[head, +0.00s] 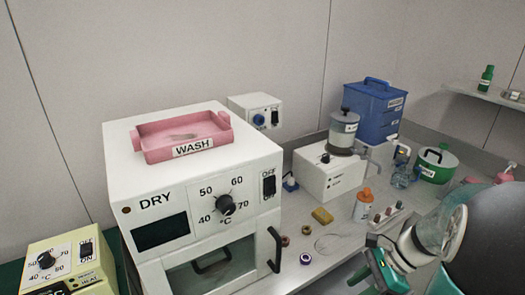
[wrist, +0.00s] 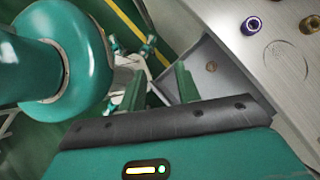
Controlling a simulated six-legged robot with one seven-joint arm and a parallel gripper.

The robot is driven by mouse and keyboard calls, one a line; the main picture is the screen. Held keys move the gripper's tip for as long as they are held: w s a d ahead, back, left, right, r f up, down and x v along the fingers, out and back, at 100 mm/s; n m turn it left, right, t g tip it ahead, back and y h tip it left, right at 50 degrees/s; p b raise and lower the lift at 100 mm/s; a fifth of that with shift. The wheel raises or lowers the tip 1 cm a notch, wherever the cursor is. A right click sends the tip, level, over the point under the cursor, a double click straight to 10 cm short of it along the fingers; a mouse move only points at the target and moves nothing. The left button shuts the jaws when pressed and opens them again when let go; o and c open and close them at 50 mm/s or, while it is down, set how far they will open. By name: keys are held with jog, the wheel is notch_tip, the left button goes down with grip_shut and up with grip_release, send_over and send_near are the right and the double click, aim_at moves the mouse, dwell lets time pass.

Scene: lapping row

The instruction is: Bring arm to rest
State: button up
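My gripper (wrist: 158,82) is in the wrist view, with its two green fingers apart and nothing seen between them. Past the fingers are the green floor, a grey metal corner and parts of my own body. In the head view my gripper (head: 372,274) is at the lower right, by the front of the bench, with my arm bent beside it.
A white drying oven (head: 212,215) with a pink WASH tray (head: 150,143) on top stands left of my arm. A blue container (head: 372,112) stands behind.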

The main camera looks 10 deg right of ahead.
jog(key=s+a+r+n+t+h, duration=0.2)
jog(key=a+r+n+t+h, duration=0.2)
jog(key=a+r+n, duration=1.1)
jog(key=n+h, duration=0.2)
jog(key=n, duration=0.3)
jog(key=shift+s+a+h, duration=0.35)
jog(key=shift+h, duration=0.05)
jog(key=shift+d, duration=0.1)
